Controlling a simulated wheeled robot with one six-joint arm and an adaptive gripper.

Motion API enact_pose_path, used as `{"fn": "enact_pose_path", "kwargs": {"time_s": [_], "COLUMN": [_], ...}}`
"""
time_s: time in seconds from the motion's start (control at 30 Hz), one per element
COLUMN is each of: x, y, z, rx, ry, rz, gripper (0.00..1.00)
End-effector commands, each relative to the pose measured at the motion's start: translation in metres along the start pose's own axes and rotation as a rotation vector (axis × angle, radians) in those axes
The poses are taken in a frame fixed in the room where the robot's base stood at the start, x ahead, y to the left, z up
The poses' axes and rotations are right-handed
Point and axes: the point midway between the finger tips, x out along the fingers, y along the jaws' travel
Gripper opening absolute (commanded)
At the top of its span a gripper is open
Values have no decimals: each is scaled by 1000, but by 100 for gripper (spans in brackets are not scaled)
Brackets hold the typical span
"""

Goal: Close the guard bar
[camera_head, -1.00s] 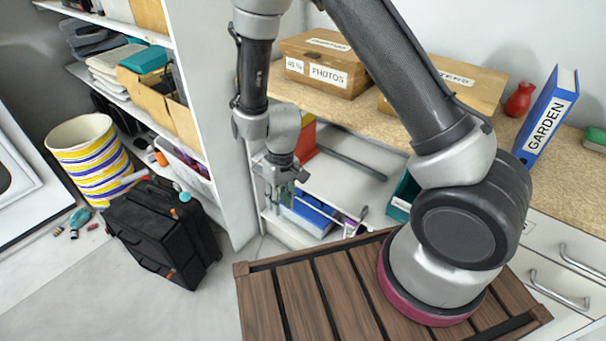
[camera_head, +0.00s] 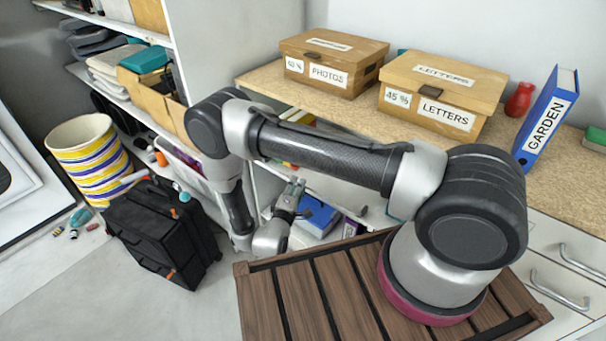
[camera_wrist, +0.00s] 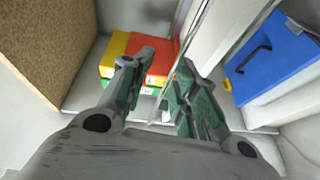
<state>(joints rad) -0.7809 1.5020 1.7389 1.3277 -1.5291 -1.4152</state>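My gripper (camera_head: 296,187) is at the front of the open shelf space under the worktop, left of a blue case. In the wrist view my gripper (camera_wrist: 160,65) is open, with its two green-padded fingers apart. A thin pale bar (camera_wrist: 176,85), which may be the guard bar, runs slantwise up from between the fingers, closer to the right one. I cannot tell whether it touches a finger. A wider pale strip (camera_wrist: 236,42) slants beside it on the right. In the head view my arm covers most of this space, and I cannot make out the bar there.
The blue case (camera_head: 320,216) also shows in the wrist view (camera_wrist: 268,55). Red, yellow and green boxes (camera_wrist: 158,62) lie beyond the fingers. The worktop (camera_head: 262,84) holds a photos box (camera_head: 333,66), a letters box (camera_head: 440,92) and a garden binder (camera_head: 548,118). A black case (camera_head: 160,230) stands on the floor.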

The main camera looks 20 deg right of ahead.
Motion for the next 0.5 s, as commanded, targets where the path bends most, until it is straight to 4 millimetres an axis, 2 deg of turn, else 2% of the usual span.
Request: {"fn": "enact_pose_path", "kwargs": {"time_s": [0.17, 0.5], "x": [14, 68], "y": [1, 0], "z": [0, 0], "rx": [-34, -31], "ry": [-1, 1], "rz": [1, -1], "gripper": [28, 28]}}
